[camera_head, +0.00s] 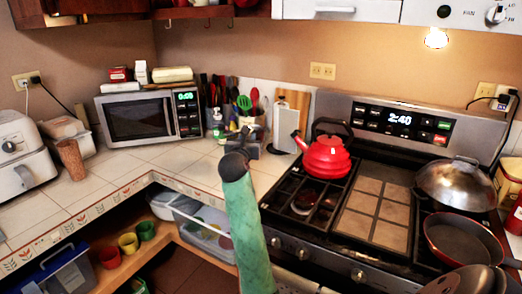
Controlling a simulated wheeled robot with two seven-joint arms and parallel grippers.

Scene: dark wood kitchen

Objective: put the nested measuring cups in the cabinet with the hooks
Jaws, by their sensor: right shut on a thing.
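My right arm, green with a dark wrist joint, rises from the bottom middle. My right gripper (247,141) is at its far end, in front of the counter corner left of the stove. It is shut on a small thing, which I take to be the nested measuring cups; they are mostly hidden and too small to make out. The cabinet with the hooks (205,13) is at the top, with several hooks along its lower edge. It is above and beyond the gripper, and only its bottom part shows.
A microwave (150,117) with boxes on top stands on the tiled counter. A utensil cluster (245,103) stands behind the gripper. A red kettle (326,157) and pans are on the stove (374,207). Coloured cups (128,243) sit on the open lower shelf.

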